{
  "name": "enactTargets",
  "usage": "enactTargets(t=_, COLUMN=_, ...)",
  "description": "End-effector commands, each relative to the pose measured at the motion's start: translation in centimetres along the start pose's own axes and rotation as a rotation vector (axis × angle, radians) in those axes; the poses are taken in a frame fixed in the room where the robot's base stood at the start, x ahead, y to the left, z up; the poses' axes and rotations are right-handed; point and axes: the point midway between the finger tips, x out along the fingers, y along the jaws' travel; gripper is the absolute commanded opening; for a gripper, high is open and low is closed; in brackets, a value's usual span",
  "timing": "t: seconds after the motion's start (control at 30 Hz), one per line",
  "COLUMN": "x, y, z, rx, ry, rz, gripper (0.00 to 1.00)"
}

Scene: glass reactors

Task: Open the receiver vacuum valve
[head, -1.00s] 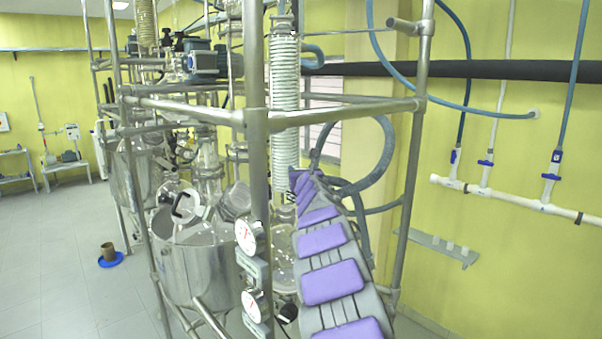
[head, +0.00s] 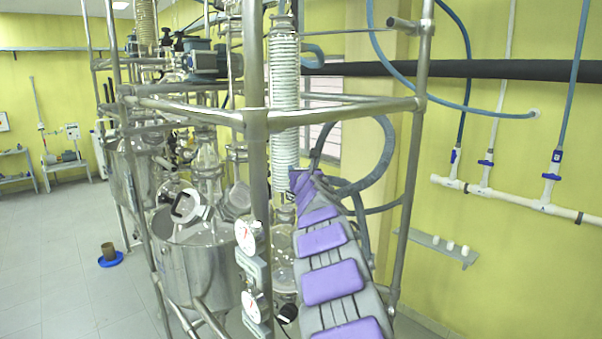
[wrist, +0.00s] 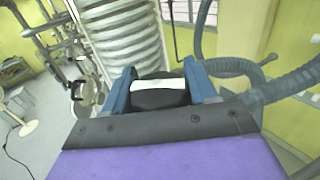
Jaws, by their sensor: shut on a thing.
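In the wrist view, my gripper (wrist: 161,88) has two blue fingers shut on a black knob-like part with a pale band (wrist: 158,92), which I take to be the receiver vacuum valve's handle. The fingers sit on its left and right sides. The valve body and the handle's exact angle are hidden. In the head view, my purple-padded arm reaches away toward the coiled glass condenser, and its far end hides the fingers and the valve.
The ribbed condenser (head: 284,110) stands just beyond my gripper, also seen in the wrist view (wrist: 122,38). Grey hoses (wrist: 285,85) curve close on the right. A metal frame post (head: 256,150) with dial gauges (head: 249,237) stands left of my arm. The steel vessel (head: 190,265) is farther left.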

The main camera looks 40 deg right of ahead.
Motion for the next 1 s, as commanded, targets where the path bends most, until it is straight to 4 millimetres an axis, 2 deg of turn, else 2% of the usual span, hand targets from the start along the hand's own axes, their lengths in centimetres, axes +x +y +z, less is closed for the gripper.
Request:
enactTargets(t=0.03, x=0.06, y=-0.16, z=-0.55, rx=0.0, ry=0.009, rz=-0.004, gripper=0.27)
enactTargets(t=0.63, x=0.09, y=-0.18, z=-0.73, rx=0.0, ry=0.011, rz=-0.005, gripper=0.27)
enactTargets(t=0.67, x=0.09, y=-0.17, z=-0.71, rx=0.0, ry=0.011, rz=-0.004, gripper=0.6)
enactTargets(t=0.83, x=0.07, y=-0.1, z=-0.49, rx=0.0, ry=0.008, rz=-0.003, gripper=0.76)
enactTargets(t=1.0, x=0.04, y=0.03, z=-0.28, rx=-0.001, ry=0.004, rz=-0.001, gripper=0.78)
